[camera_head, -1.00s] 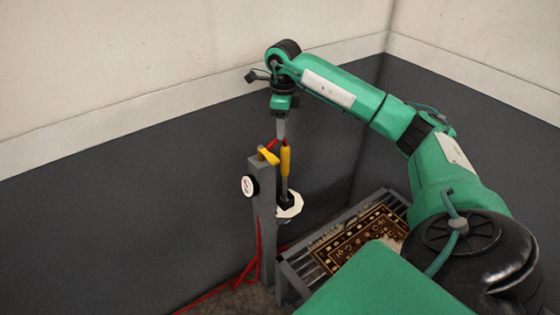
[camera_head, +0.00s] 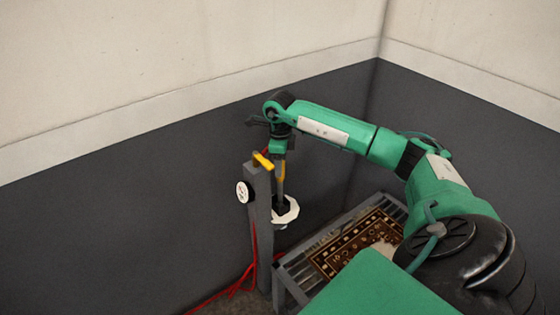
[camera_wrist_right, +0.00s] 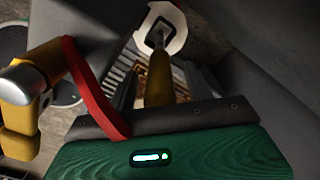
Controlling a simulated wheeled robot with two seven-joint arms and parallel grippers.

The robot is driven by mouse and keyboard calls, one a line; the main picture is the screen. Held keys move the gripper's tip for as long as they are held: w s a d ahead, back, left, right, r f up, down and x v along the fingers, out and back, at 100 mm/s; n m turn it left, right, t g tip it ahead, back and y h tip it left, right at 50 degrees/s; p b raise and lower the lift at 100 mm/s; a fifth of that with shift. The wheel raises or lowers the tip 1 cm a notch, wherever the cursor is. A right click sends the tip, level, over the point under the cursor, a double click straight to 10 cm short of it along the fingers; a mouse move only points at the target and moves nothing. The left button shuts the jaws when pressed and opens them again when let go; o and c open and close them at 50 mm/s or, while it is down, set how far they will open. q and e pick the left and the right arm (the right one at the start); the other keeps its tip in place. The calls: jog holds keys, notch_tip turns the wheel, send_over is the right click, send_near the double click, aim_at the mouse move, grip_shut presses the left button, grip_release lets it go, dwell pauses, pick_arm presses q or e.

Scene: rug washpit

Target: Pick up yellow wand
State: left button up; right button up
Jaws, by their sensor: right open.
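The yellow wand (camera_head: 282,172) hangs upright beside a grey post, with its yellow grip on top and a white, angular plate around its lower end. In the right wrist view the wand's grip (camera_wrist_right: 160,78) runs from the gripper's dark edge toward the white plate (camera_wrist_right: 176,22). My right gripper (camera_head: 279,156) points down at the top of the wand, its jaws open. The gripper overlaps the upper grip in the head view, and I cannot tell whether they touch. My left gripper is not in view.
The grey post (camera_head: 260,220) carries a yellow lever (camera_head: 263,160) and a round white gauge (camera_head: 243,192). A red hose (camera_head: 240,285) runs down to the floor. A patterned rug (camera_head: 355,243) lies on a slatted rack (camera_head: 300,270). Dark-based walls stand behind.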

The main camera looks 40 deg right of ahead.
jog(key=c, duration=1.1)
jog(key=shift+o, duration=0.2)
jog(key=shift+r, duration=0.1)
